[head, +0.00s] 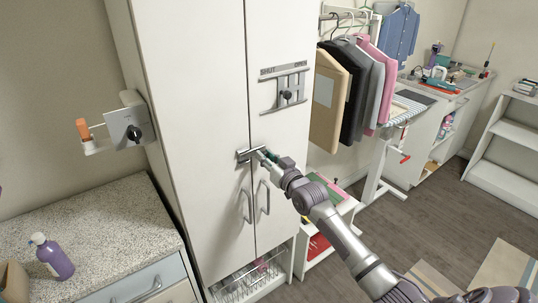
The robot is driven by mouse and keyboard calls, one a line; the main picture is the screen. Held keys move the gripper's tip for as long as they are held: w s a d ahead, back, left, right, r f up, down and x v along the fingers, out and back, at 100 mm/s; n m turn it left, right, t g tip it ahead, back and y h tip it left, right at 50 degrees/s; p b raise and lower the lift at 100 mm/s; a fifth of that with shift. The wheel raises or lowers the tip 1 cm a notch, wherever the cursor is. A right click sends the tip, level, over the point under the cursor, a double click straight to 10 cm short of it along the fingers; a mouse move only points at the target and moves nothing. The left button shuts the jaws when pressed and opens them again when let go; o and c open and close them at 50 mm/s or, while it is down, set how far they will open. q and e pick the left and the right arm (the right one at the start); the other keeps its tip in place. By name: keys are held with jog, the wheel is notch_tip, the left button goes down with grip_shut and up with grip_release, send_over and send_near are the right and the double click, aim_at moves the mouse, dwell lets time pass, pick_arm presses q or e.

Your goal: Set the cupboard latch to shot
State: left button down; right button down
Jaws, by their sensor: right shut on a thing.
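The tall white cupboard (212,110) stands in the middle of the head view with both its doors closed. Its grey metal latch (245,155) sits across the seam between the doors, above the two curved handles. My right gripper (262,154) reaches in from the lower right and is shut on the latch at its right end. The gripper hides that end, so the bolt's exact position cannot be told. My left gripper is not in view.
A speckled counter (100,225) holds a purple bottle (53,258). Clothes (352,95) hang at the right. Open floor (425,185) lies beyond.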

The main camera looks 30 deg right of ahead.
jog(key=c, duration=1)
grip_release()
jog(key=shift+a, duration=0.25)
jog(key=shift+s+d, duration=0.1)
jog(key=s, duration=1.2)
jog(key=shift+w, duration=0.1)
